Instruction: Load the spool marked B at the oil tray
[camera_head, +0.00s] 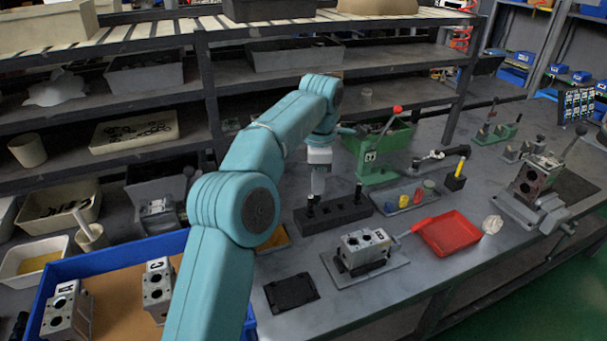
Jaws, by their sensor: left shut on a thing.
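My left gripper (318,186) reaches down at the black rack (335,214), near its left end. It is shut on what looks like a spool, mostly hidden by the jaws; no mark on it can be read. Dark pegs (358,191) stand upright in the rack. A grey valve block marked B (366,246) sits on a flat grey plate (388,276) in front of the rack. I cannot tell for certain which tray is the oil tray; a yellow-orange tray (275,240) is partly hidden behind my left arm. My right gripper is not in view.
A blue crate (110,262) at left holds blocks marked A (68,312) and C (157,288). A green press (378,160), a grey tray of coloured parts (405,197), a red tray (449,233) and a black pad (291,292) are on the bench. Bare bench lies in front.

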